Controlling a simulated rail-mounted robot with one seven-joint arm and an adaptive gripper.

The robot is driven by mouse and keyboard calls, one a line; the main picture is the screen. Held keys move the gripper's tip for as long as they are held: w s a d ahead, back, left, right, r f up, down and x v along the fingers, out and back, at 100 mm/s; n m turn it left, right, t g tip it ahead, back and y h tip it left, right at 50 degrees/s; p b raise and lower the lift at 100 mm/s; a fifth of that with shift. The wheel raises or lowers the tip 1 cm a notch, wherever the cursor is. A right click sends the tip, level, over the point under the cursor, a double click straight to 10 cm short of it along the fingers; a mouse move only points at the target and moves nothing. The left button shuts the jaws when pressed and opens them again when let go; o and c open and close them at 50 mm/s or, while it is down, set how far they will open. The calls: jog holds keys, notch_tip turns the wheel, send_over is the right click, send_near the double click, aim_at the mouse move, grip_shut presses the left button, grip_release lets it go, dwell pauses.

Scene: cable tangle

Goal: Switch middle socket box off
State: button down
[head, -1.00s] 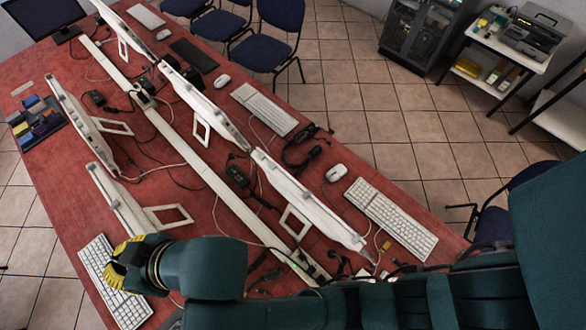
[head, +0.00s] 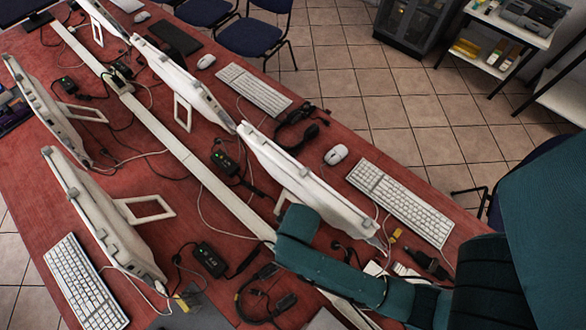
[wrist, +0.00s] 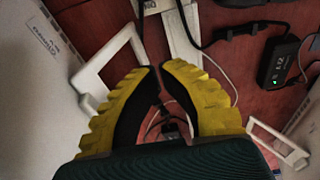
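Several black socket boxes with small green lights lie on the red table. One box (head: 225,163) lies near the table's middle, right of the long white rail (head: 200,170). Another box (head: 210,259) lies at the front, left of the rail, and one (head: 67,85) lies at the left. A black box with lit marks (wrist: 280,60) shows right of my gripper in the wrist view; I cannot tell which box it is. My gripper (wrist: 161,68) has yellow ribbed fingers with black inner sides, tips a narrow gap apart, empty. In the head view it is hidden.
White monitors (head: 300,180) stand on both sides of the rail, close to my arm. A white stand loop (wrist: 110,60) is left of my fingers. Loose black cables (head: 265,300) and white keyboards (head: 405,200) cover much of the table.

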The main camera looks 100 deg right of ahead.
jog(key=f+b, duration=0.1)
jog(key=f, duration=0.2)
jog(key=d+f, duration=0.1)
jog(key=f, duration=0.3)
jog(key=w+f+b, duration=0.1)
jog(key=f, duration=0.2)
jog(key=shift+w+d+f+b, duration=0.1)
jog(key=shift+d+f+b, duration=0.15)
jog(key=shift+b, duration=0.1)
jog(key=s+a, duration=0.1)
jog(key=s+a+r+p, duration=0.1)
jog(key=shift+a, duration=0.3)
jog(key=shift+s+a+r, duration=0.15)
jog(key=shift+s+a, duration=0.05)
jog(key=shift+a, duration=0.15)
